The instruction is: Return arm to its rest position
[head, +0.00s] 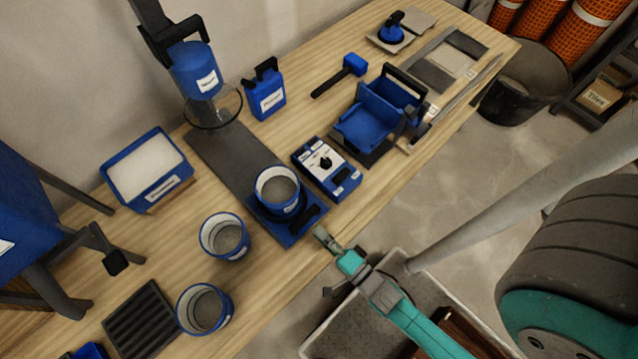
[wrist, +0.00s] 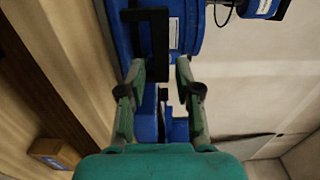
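My teal gripper (head: 322,236) shows in the head view at the front edge of the wooden table (head: 285,290), close to the blue base with a cup on it. In the wrist view my gripper (wrist: 157,72) shows two green fingers standing apart, with a gap between them. I see nothing clamped between the fingertips. Blue shapes and a black bar show beyond and between the fingers. A large blue body (wrist: 190,25) with a pale label is just past the fingertips; I cannot tell for sure which object it is.
A cup (head: 278,190) stands on the blue base, beside a control box (head: 326,168). Two more cups (head: 225,237) (head: 205,308) are at the left. A blue stand (head: 366,128), mallet (head: 355,64) and bottle (head: 265,95) are farther back. A grey tray (head: 325,340) lies below the table edge.

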